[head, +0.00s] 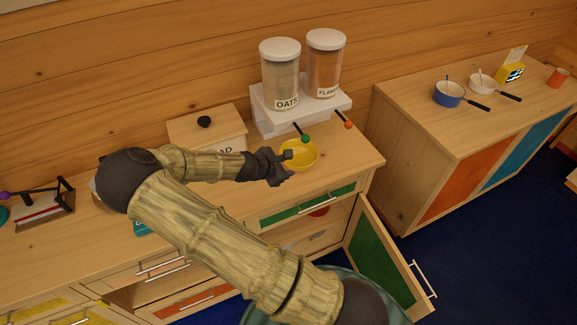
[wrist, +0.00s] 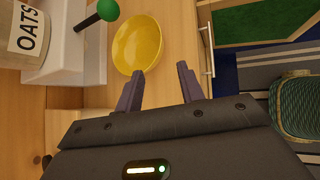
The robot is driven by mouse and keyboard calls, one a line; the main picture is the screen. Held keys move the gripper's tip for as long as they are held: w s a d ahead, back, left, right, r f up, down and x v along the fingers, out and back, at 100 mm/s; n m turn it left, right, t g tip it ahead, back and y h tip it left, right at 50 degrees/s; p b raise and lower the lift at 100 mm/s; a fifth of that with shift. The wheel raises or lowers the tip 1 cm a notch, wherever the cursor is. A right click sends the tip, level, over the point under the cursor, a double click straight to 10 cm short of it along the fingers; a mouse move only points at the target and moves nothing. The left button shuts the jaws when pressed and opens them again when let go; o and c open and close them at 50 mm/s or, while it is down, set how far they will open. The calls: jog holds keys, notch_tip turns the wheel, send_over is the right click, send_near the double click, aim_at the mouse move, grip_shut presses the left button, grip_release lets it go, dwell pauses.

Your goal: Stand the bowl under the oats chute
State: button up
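The yellow bowl (head: 301,153) stands upright on the wooden counter, just in front of the white dispenser stand (head: 275,116), close to the green-knobbed lever (head: 306,138) on the oats side. The clear oats canister (head: 281,80) sits on the stand. The chute mouth is hidden, so I cannot tell whether the bowl is directly below it. My gripper (head: 287,166) is at the bowl's near left side. In the wrist view, my gripper (wrist: 159,71) has its fingers apart with nothing visible between them, and the bowl (wrist: 138,45) lies just beyond the fingertips.
A flakes canister (head: 325,65) with an orange-knobbed lever (head: 348,124) is beside the oats. A cabinet door (head: 378,255) hangs open below. Counter right of the bowl is clear. Another cabinet holds a blue pan (head: 449,95).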

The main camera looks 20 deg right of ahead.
aim_at(304, 166)
jog(key=p+x, duration=0.4)
jog(key=x, duration=1.3)
jog(key=shift+d+f+p, duration=0.1)
jog(key=shift+f+p, duration=0.1)
jog(key=shift+p, duration=0.15)
jog(key=shift+c, duration=0.2)
grip_shut()
